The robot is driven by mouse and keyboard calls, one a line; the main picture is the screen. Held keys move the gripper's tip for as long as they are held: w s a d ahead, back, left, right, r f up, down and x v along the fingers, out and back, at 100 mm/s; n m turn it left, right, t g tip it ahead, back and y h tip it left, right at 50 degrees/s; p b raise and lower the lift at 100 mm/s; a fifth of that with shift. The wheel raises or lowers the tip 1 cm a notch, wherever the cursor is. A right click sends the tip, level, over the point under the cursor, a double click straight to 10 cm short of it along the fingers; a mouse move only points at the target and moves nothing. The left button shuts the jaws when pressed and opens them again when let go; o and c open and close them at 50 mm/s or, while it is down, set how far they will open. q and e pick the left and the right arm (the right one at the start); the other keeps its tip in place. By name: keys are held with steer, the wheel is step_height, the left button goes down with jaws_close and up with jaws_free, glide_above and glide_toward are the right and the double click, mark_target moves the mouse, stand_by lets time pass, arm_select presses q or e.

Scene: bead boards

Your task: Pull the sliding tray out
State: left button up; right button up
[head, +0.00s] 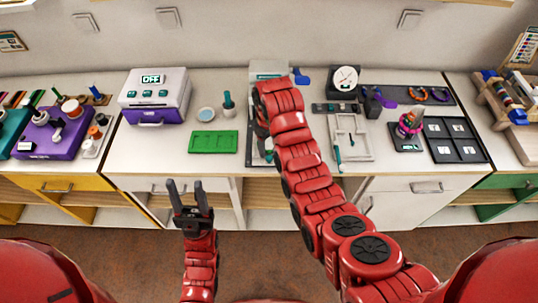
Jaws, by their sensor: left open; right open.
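A white box (154,92) with an OFF display and small green buttons stands on the left part of the counter. Its purple lower front (158,116) with a handle looks like the sliding tray, and it appears pushed in. My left gripper (187,186) is open and empty, in front of the counter's edge and below the green board. My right arm reaches up over the middle of the counter. My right gripper (262,127) is mostly hidden behind its own arm, and I cannot see anything held in it.
A green board (213,142), a pale blue dish (206,114) and a small green pot (228,106) lie right of the box. A grey device with a blue handle (301,77) stands behind my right arm. A white frame (349,138) and a black panelled board (455,140) lie right.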

step_height(320, 180, up, 12)
steer(key=p, duration=1.1)
steer(key=shift+f+p, duration=0.2)
steer(key=shift+p, duration=0.15)
steer(key=shift+s, duration=0.1)
